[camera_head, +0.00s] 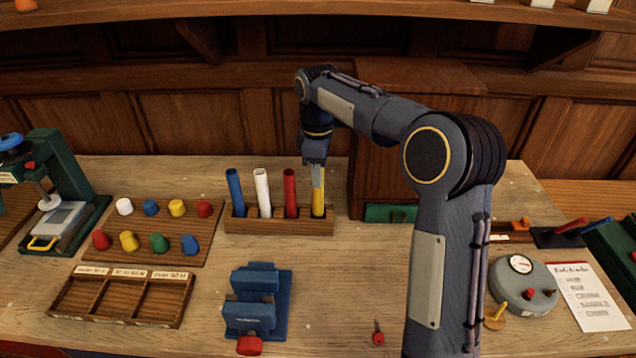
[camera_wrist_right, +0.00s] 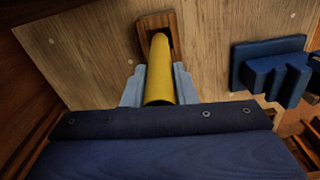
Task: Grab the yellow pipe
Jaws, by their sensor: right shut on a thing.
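The yellow pipe (camera_head: 318,198) is upright at the right end of a wooden rack (camera_head: 278,226), its lower end at the rack's slot. My right gripper (camera_head: 316,168) comes down from above and is shut on the pipe's upper part. In the right wrist view the yellow pipe (camera_wrist_right: 160,75) lies between the two pale fingers of my right gripper (camera_wrist_right: 158,88), pointing toward the rack (camera_wrist_right: 146,24). The pipe's top is hidden by the gripper. My left gripper is not in view.
Blue (camera_head: 235,190), white (camera_head: 262,190) and red (camera_head: 290,190) pipes stand left of the yellow one in the rack. A wooden cabinet (camera_head: 375,160) rises close on the right. A blue vise (camera_head: 256,300) stands in front. Bare table lies between vise and rack.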

